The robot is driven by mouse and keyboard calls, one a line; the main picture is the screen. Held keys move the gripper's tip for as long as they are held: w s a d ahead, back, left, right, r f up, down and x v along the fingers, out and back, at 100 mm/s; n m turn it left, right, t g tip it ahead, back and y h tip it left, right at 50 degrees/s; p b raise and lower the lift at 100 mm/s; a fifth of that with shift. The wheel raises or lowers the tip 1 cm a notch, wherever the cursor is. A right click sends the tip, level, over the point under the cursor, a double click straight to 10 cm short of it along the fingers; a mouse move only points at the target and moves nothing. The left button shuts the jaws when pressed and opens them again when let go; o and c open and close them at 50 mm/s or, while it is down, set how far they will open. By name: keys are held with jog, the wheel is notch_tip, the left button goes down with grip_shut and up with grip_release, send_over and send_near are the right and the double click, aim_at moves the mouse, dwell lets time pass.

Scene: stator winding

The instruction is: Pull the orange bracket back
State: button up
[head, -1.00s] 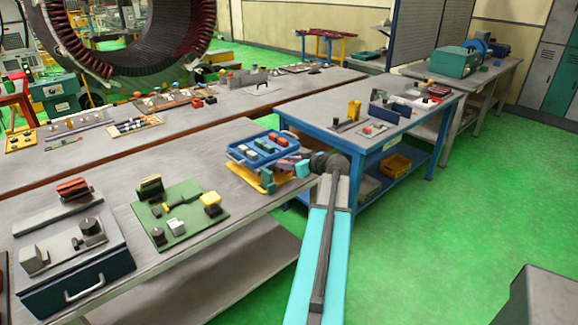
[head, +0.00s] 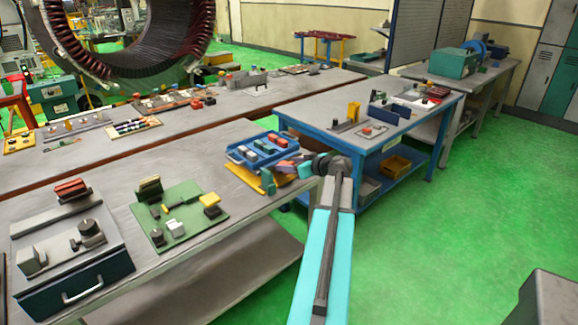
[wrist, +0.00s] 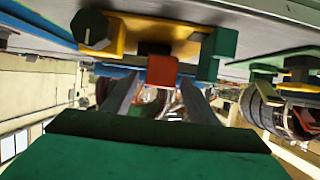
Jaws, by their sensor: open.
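My gripper (head: 286,167) is beside the bracket in the head view. In the wrist view my gripper (wrist: 160,98) is open, with one dark finger on each side of the tab. I cannot tell whether the fingers touch the tab.
The near bench (head: 110,195) holds a green board (head: 190,228) and a dark teal box (head: 75,275) left of the bracket. A blue table (head: 350,150) stands close behind my arm.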

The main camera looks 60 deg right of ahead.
jog(key=b+v, duration=0.3)
jog(key=v, duration=1)
jog(key=shift+s, duration=0.25)
